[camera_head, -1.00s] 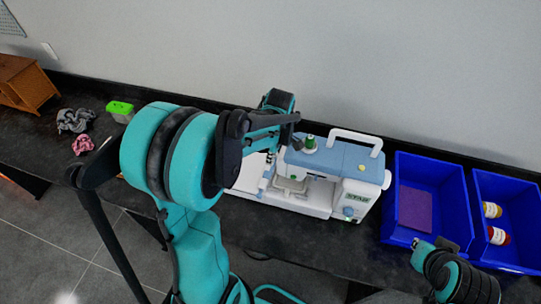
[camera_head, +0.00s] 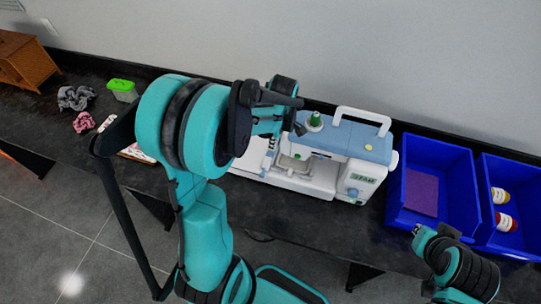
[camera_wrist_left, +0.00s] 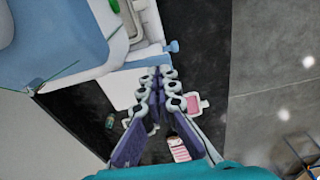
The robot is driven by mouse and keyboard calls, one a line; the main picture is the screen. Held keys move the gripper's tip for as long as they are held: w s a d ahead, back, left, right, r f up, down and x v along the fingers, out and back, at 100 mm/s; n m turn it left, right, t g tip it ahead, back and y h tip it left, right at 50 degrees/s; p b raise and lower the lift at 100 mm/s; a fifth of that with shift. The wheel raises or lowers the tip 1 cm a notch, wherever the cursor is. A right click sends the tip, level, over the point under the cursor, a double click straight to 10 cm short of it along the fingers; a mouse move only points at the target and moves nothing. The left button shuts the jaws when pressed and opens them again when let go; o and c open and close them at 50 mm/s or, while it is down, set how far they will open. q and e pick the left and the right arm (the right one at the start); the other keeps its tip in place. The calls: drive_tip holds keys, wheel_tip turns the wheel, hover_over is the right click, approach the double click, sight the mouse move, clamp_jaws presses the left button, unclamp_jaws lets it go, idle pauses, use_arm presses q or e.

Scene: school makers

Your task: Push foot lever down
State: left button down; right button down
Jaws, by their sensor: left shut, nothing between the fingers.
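A white and light-blue sewing machine (camera_head: 334,148) stands on the black worktop; it also fills the upper left of the left wrist view (camera_wrist_left: 45,45). A small light-blue lever or knob (camera_wrist_left: 172,47) sticks out from its end in the left wrist view. I cannot tell for sure that it is the foot lever. My left gripper (camera_wrist_left: 160,72) is shut and empty, its fingertips just below the blue part; I cannot tell whether they touch it. In the head view my left gripper (camera_head: 270,148) is beside the machine's needle end, partly hidden by its own wrist.
Two blue bins (camera_head: 466,165) stand right of the machine, one with a purple sheet (camera_head: 420,193), the other with bottles (camera_head: 502,221). Scrunchies (camera_head: 76,98), a green-lidded box (camera_head: 123,90) and a wooden cabinet (camera_head: 30,68) are at left. My right arm is at lower right.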

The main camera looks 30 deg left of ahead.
sight(273, 153)
use_arm(q)
drive_tip(key=shift+a+f+b, duration=0.1)
drive_tip(key=shift+f+b, duration=0.35)
drive_tip(key=shift+f, duration=0.55)
wheel_tip(273, 153, down, 4)
drive_tip(key=b, duration=0.4)
drive_tip(key=shift+f, duration=0.2)
drive_tip(key=shift+r+p, duration=0.3)
drive_tip(key=d, duration=0.2)
drive_tip(key=d+r, duration=0.1)
drive_tip(key=shift+w, duration=0.25)
